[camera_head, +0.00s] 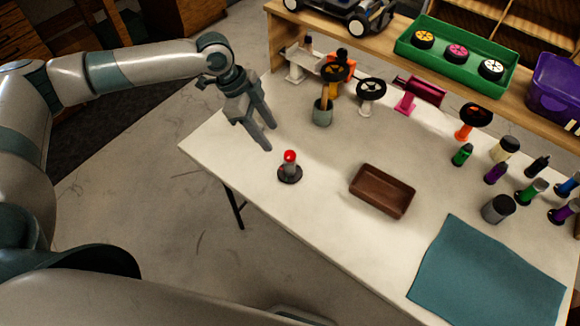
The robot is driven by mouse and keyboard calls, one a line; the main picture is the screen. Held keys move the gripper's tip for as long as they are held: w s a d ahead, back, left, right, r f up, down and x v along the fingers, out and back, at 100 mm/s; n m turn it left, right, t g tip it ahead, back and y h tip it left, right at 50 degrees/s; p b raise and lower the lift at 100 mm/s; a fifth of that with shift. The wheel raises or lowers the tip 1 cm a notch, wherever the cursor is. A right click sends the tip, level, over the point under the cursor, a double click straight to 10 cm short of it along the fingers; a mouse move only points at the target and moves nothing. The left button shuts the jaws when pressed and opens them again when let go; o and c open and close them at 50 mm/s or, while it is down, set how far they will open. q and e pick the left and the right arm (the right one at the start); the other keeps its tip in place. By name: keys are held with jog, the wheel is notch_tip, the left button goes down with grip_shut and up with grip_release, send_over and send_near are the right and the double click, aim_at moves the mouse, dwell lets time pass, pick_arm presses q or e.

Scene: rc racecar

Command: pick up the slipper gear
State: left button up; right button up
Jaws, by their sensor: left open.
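A small upright piece with a round black base and a red top (290,168) stands on the white table near its left front edge. It may be the slipper gear, but I cannot tell for sure. My left gripper (269,137) is open and empty, with its fingers pointing down and to the right. In the picture it is just above and left of the red-topped piece, apart from it. Black wheel-like parts on stands, one on a white stand (371,90) and one on an orange stand (476,115), are farther back. My right gripper is not in view.
A brown tray (362,200) and a teal mat (478,285) lie to the right. A grey cup holding tools (322,114) stands behind the gripper. Several small bottles (496,172) stand at the right. A green tray of wheels (424,56) is on the back shelf.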

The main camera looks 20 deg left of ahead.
aim_at(291, 161)
pick_arm(q)
jog(key=p+x, duration=0.2)
jog(key=x, duration=0.7)
jog(key=shift+w+d+f+p, duration=0.15)
jog(key=shift+d+f+p, duration=0.25)
jog(key=shift+p, duration=0.35)
jog(key=p+x, duration=0.1)
jog(key=x, duration=0.2)
jog(key=shift+w+d, duration=0.1)
jog(key=shift+d+f, duration=0.1)
jog(key=shift+f, duration=0.4)
jog(key=c, duration=1.2)
